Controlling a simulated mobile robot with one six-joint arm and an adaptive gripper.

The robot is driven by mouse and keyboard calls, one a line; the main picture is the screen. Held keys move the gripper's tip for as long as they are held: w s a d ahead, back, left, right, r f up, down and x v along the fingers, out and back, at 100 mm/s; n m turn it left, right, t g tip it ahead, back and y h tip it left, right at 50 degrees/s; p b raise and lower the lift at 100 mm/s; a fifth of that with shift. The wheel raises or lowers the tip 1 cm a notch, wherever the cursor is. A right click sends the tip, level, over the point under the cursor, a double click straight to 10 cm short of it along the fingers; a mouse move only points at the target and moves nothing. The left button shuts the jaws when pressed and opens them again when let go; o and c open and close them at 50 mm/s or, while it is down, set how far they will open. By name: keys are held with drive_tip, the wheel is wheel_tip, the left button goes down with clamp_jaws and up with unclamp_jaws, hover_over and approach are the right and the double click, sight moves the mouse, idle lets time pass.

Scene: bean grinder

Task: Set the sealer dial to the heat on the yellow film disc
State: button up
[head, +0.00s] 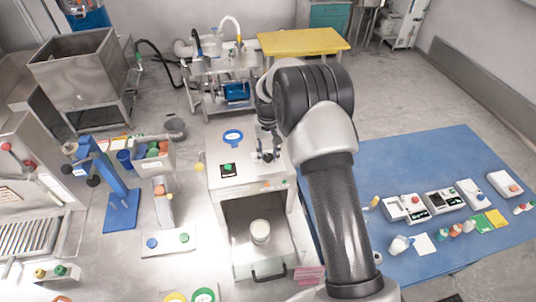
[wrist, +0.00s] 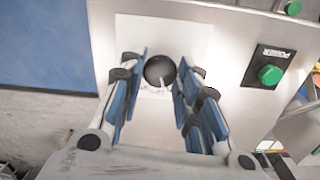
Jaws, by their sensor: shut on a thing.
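The sealer (head: 222,184) is a steel box with a green button on top and an open bay below. Its dial (wrist: 160,71) is a round black knob with a pale pointer, on a white plate (wrist: 196,36) in the wrist view. The pointer points down, slightly right, in that picture; the scale is mostly hidden and unreadable. My gripper (wrist: 158,76) is shut on the dial, one blue-padded finger on each side; in the head view it is above the sealer's top (head: 266,152). A yellow ring-shaped disc (head: 174,297) is cut off at the bottom edge; any heat marking is unreadable.
A blue disc (head: 233,137) lies on the sealer's top, left of my gripper. The green power button (wrist: 270,74) is beside the dial plate. A white cup (head: 260,232) stands in the bay. A green ring disc (head: 204,295) lies beside the yellow one.

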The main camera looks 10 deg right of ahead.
sight(268, 156)
drive_tip(key=shift+m+b, duration=0.3)
drive_tip(key=shift+m, duration=1.4)
drive_tip(key=o, duration=1.1)
drive_tip(key=shift+c, duration=0.2)
drive_tip(key=shift+r, duration=0.15)
wheel_tip(268, 156, up, 12)
drive_tip(key=shift+f, duration=0.2)
